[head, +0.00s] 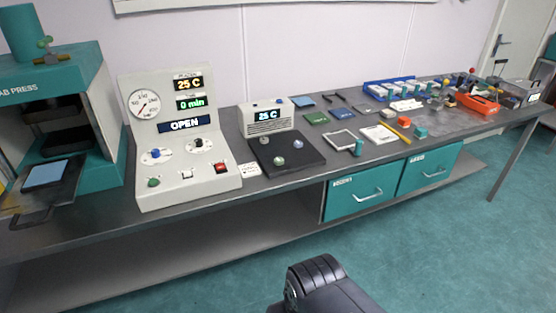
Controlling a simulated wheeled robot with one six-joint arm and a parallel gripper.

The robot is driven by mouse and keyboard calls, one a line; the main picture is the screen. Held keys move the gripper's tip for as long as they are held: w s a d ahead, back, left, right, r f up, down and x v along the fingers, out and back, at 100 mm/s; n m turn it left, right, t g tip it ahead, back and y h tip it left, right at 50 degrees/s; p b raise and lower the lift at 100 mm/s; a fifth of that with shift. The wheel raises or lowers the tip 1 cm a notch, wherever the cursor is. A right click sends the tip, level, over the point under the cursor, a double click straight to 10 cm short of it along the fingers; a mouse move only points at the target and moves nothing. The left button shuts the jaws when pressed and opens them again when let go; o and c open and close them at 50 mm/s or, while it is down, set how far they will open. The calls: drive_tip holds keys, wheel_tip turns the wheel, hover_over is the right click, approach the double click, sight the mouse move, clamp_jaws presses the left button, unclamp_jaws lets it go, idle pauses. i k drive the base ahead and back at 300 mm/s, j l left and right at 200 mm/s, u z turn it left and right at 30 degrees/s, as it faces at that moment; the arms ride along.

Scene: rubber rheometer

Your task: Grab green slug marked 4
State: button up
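Small round pieces lie on a black plate (287,168) in front of a grey box whose display reads 25 C (265,117). One pale green piece (279,161) is near the plate's middle. A greyish one (298,145) is behind it to the right, and another (265,140) is at the back left. Any number on them is too small to read, so I cannot tell which is marked 4. A dark part of my arm shows at the bottom of the head view. My gripper is not in view.
A teal lab press (95,110) and a grey control panel (180,140) reading OPEN stand left on the bench. The floor in front is clear.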

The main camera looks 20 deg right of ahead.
sight(279, 161)
drive_tip(key=i+l, duration=0.15)
drive_tip(key=l, duration=0.25)
drive_tip(key=i+l, duration=0.15)
drive_tip(key=l, duration=0.2)
drive_tip(key=i+l, duration=0.2)
drive_tip(key=l, duration=0.2)
drive_tip(key=i+l, duration=0.15)
drive_tip(key=l, duration=0.25)
drive_tip(key=i+l, duration=0.15)
drive_tip(key=l, duration=0.2)
drive_tip(key=u, duration=0.05)
